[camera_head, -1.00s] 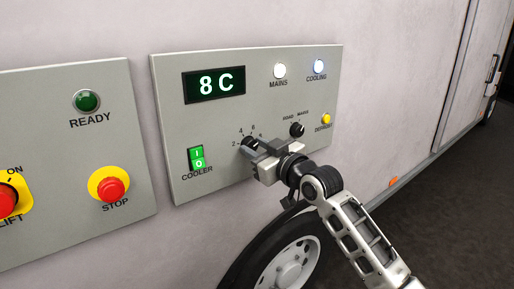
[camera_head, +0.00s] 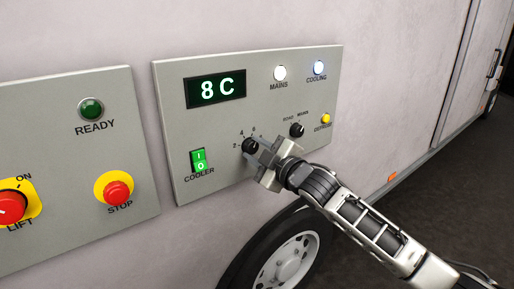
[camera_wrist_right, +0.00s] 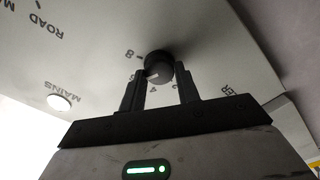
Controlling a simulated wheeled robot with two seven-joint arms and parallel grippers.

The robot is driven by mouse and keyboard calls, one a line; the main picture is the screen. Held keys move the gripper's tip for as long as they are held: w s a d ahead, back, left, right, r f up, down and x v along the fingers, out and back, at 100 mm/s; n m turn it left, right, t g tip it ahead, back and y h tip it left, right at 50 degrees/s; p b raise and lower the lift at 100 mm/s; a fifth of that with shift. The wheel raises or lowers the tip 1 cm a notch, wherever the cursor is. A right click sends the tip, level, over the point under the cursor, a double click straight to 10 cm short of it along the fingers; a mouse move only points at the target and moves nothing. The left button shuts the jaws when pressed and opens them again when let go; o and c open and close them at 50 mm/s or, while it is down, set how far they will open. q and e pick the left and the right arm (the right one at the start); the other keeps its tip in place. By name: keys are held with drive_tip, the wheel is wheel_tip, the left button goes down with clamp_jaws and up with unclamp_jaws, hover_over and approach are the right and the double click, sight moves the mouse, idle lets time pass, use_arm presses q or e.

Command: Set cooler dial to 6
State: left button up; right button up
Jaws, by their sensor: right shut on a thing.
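The black cooler dial (camera_head: 249,146) sits on the grey cooler panel (camera_head: 300,75), with the numbers 2, 4 and 6 visible around it. My right gripper (camera_head: 257,149) is shut on the dial, coming from its right side. In the right wrist view the dial (camera_wrist_right: 158,64) shows between the two fingers (camera_wrist_right: 160,82), with an 8 printed beside it. A pale pointer mark shows on the dial, but I cannot tell which number it meets. My left gripper is not in view.
A green cooler switch (camera_head: 199,160) is below left of the dial. A smaller road/mains knob (camera_head: 297,130) and a yellow defrost button (camera_head: 326,118) are to its right. The mains (camera_head: 280,73) and cooling (camera_head: 319,68) lamps are lit white. A red stop button (camera_head: 117,193) is on the left panel.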

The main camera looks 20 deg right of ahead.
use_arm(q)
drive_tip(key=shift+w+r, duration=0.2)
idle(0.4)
use_arm(e)
drive_tip(key=o, duration=1)
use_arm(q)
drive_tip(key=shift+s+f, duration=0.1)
use_arm(e)
drive_tip(key=shift+s, duration=0.1)
drive_tip(key=shift+s+d+f, duration=0.1)
drive_tip(key=shift+s+d, duration=0.05)
drive_tip(key=shift+s, duration=0.15)
use_arm(q)
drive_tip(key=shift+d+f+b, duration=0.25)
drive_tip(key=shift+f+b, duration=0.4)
drive_tip(key=shift+b, duration=0.9)
use_arm(e)
drive_tip(key=shift+v, duration=7.55)
